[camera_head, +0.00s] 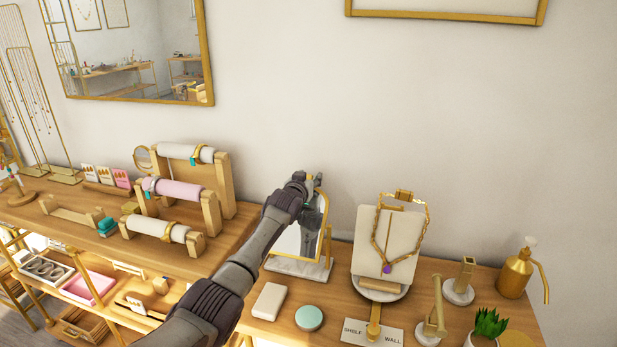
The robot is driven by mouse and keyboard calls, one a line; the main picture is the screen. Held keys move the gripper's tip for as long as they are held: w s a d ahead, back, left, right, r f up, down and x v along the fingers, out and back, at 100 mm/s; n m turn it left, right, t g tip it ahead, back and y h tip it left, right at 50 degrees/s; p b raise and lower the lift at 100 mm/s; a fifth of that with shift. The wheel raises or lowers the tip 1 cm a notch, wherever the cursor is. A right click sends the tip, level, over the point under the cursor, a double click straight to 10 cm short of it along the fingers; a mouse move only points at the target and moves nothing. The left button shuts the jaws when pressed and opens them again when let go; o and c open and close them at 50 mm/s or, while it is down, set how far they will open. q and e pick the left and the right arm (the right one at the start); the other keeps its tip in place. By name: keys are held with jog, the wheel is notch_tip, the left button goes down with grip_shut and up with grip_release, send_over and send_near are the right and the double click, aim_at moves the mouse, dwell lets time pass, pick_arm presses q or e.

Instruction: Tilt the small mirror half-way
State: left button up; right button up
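The small mirror (289,241) stands on a pale marble base (297,268) on the right wooden table, in a thin gold frame. It looks close to upright with a slight lean. My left arm comes in from below and crosses in front of it. My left gripper (310,178) is at the mirror's top edge; I cannot tell whether it touches the frame. The gripper is seen from behind, so its fingers are mostly hidden. A dark reflection of the gripper shows in the glass. My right gripper is not in view.
A necklace bust (376,238) stands close to the right of the mirror. A white block (269,301) and a round green tin (309,317) lie in front. Bracelet rolls (172,191) stand on the left table. A gold bottle (515,272) and a plant (490,324) are farther right.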

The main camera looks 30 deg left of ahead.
pick_arm(q)
jog(key=shift+r, duration=0.1)
jog(key=shift+s, duration=0.2)
jog(key=shift+s+d, duration=0.2)
jog(key=shift+s, duration=0.45)
jog(key=v, duration=1)
jog(key=shift+s, duration=0.1)
